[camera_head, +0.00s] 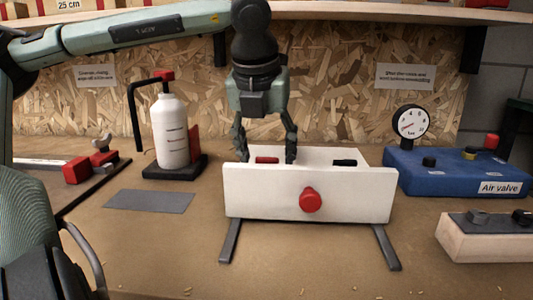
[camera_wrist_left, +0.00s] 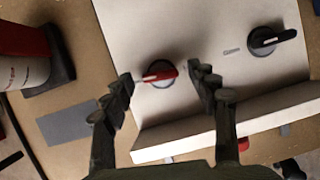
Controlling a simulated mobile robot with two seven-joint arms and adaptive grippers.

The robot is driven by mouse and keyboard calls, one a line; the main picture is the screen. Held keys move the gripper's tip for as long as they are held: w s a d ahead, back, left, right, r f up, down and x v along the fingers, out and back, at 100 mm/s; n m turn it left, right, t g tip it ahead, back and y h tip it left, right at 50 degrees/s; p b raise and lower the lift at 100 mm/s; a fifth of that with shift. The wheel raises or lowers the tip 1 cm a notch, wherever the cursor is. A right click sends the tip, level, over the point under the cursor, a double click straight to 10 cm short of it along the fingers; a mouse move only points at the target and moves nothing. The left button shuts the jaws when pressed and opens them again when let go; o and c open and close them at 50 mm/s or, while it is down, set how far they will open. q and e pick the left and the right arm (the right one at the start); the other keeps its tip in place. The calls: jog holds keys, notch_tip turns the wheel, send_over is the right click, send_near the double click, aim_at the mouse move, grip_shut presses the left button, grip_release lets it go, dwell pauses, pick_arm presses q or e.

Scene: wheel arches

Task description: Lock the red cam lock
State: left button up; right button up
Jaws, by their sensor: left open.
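The red cam lock (camera_wrist_left: 161,72) sits on the top face of a white box (camera_head: 280,196). Its handle lies roughly crosswise in the left wrist view, with a pale mark at its left end. In the head view the red cam lock (camera_head: 267,160) shows between the fingers of my left gripper (camera_head: 266,153). The left gripper (camera_wrist_left: 160,82) is open and points down, with one finger on each side of the handle. I see gaps between the fingers and the handle in the left wrist view. My right gripper is not in view.
A black cam lock (camera_wrist_left: 270,39) is to the right on the same top, and a red knob (camera_head: 310,200) is on the box's front. A white bottle (camera_head: 171,130) stands left. A blue air valve unit (camera_head: 440,172) with a gauge (camera_head: 410,122) is right.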

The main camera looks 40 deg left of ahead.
pick_arm(q)
jog(key=shift+w+f, duration=0.1)
jog(key=shift+f, duration=0.15)
jog(key=c, duration=1.2)
